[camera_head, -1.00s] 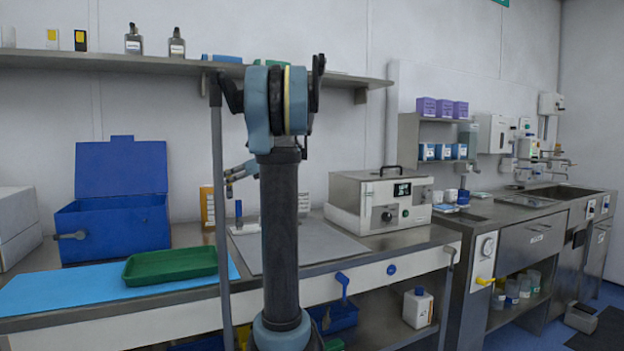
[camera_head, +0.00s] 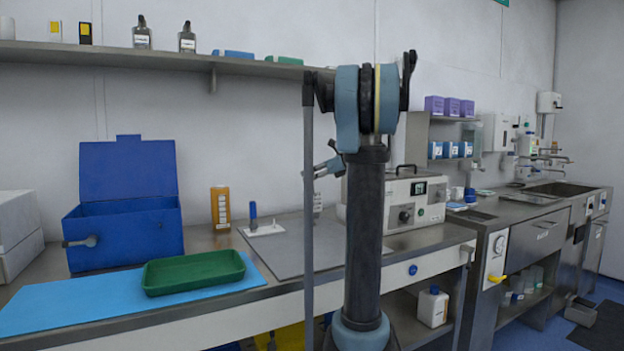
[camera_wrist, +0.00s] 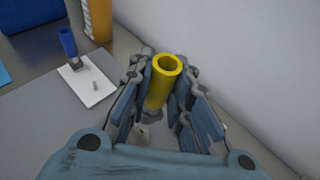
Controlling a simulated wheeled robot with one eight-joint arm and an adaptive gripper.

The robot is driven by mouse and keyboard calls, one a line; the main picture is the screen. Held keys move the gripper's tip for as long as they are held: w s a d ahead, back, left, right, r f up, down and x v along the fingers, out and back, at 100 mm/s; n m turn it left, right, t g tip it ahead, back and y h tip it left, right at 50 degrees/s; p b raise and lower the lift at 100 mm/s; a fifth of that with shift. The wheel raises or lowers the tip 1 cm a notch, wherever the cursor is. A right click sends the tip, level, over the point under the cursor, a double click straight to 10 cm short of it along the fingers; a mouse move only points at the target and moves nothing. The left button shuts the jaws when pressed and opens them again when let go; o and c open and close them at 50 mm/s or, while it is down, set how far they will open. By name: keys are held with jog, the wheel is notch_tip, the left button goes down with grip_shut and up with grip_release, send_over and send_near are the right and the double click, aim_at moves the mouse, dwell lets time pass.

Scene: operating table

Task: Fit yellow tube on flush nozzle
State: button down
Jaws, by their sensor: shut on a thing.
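The yellow tube (camera_wrist: 157,92) is hollow and stands up between the fingers of my gripper (camera_wrist: 160,85) in the wrist view, its open round end facing the camera. My gripper is shut on it. In the head view part of my gripper (camera_head: 326,168) shows left of my arm, above the work surface; the tube cannot be made out there. A white plate (camera_wrist: 88,88) lies left of my gripper, apart from the tube. I cannot tell for sure which part is the flush nozzle.
An orange container (camera_head: 221,208) stands behind the white plate (camera_head: 264,231). A green tray (camera_head: 193,273) lies on a blue mat (camera_head: 60,302), near an open blue box (camera_head: 125,230). A steel machine (camera_head: 425,202) stands right. The wall (camera_wrist: 245,60) is close on the right in the wrist view.

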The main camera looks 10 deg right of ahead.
aim_at(310, 194)
jog(key=shift+a+f, duration=0.1)
jog(key=shift+f, duration=0.1)
jog(key=shift+f, duration=2.8)
jog(key=shift+f, duration=0.2)
jog(key=shift+s+f, duration=0.2)
jog(key=shift+f, duration=0.35)
jog(key=shift+s+f, duration=0.35)
jog(key=shift+s, duration=0.1)
jog(key=shift+w, duration=0.15)
dwell(0.6)
